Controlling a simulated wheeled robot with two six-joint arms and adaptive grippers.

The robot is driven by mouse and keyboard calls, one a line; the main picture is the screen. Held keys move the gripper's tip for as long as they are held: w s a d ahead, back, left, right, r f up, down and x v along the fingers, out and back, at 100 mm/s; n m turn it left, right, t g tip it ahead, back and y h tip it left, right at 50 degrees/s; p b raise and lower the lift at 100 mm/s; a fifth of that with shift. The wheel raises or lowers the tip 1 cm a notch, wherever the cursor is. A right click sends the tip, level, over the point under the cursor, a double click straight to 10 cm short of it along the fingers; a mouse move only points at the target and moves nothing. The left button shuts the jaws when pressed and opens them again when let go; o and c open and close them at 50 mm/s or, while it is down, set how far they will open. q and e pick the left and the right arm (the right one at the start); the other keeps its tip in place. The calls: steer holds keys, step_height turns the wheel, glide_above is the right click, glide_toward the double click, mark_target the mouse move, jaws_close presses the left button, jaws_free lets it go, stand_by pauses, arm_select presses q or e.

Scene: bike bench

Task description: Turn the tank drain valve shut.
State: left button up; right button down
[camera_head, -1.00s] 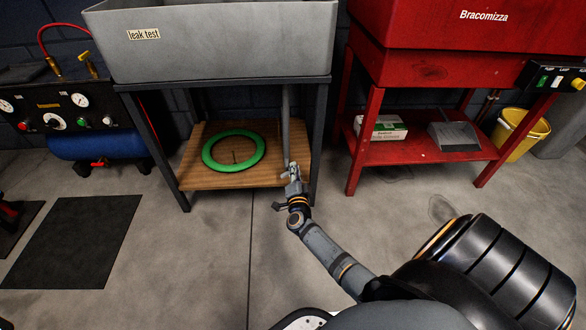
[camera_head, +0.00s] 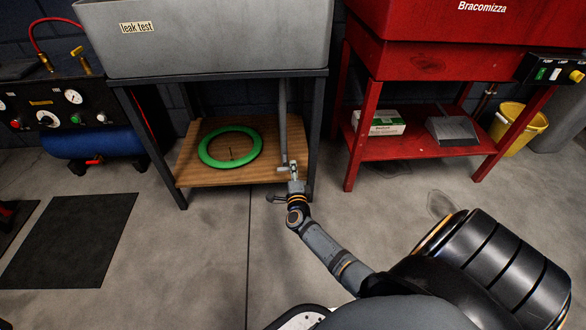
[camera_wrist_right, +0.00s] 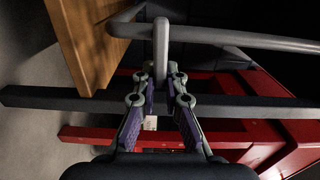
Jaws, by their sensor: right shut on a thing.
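The grey tank (camera_head: 205,50) with the "leak test" label stands on a dark frame, and its grey drain pipe (camera_head: 283,125) runs down at the right side. The drain valve's grey lever (camera_wrist_right: 161,48) shows in the right wrist view, crosswise to the pipe (camera_wrist_right: 235,40) there. My right gripper (camera_head: 293,170) is at the pipe's lower end. In the right wrist view its fingers (camera_wrist_right: 160,75) are closed around the lever's near end. The valve's body is small and partly hidden in the head view. My left gripper is not in view.
A wooden shelf (camera_head: 200,175) with a green ring (camera_head: 205,158) lies under the tank, close left of my right gripper. The frame's front right leg (camera_head: 313,140) is close on the right. A red stand (camera_head: 352,150) is farther right. The floor in front is clear.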

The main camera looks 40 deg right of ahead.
steer(key=shift+w+a+r, duration=0.15)
steer(key=shift+r, duration=0.05)
steer(key=c, duration=1.4)
jaws_free()
steer(key=v, duration=1.2)
